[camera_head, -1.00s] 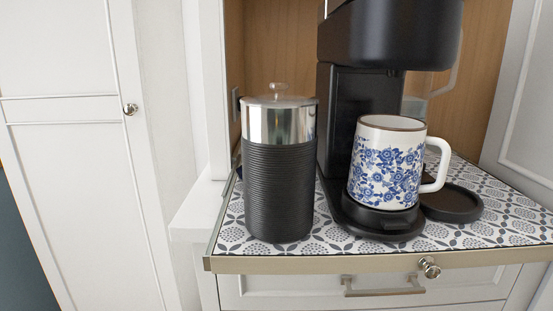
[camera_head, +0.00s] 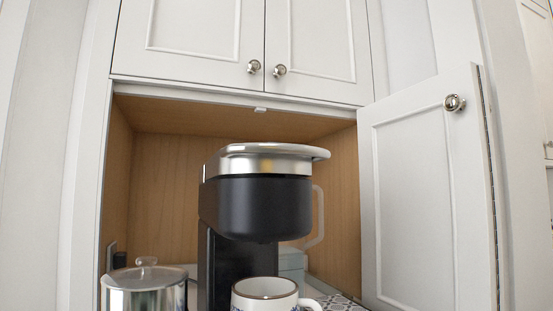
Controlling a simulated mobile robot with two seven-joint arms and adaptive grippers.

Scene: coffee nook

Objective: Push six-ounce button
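A black coffee maker (camera_head: 262,205) with a silver band and a silver lid stands in the wooden cabinet nook. Its top is seen nearly edge-on, so no six-ounce button can be made out. A white mug (camera_head: 264,291) with a brown rim and blue pattern sits below the brew head, cut off by the lower edge of the view. Neither of my grippers is in view.
A silver-lidded canister (camera_head: 146,288) stands left of the coffee maker. An open white cabinet door (camera_head: 430,190) stands at the right. Closed upper cabinets (camera_head: 200,35) are above the nook. There is free space between the coffee maker's lid and the nook's ceiling.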

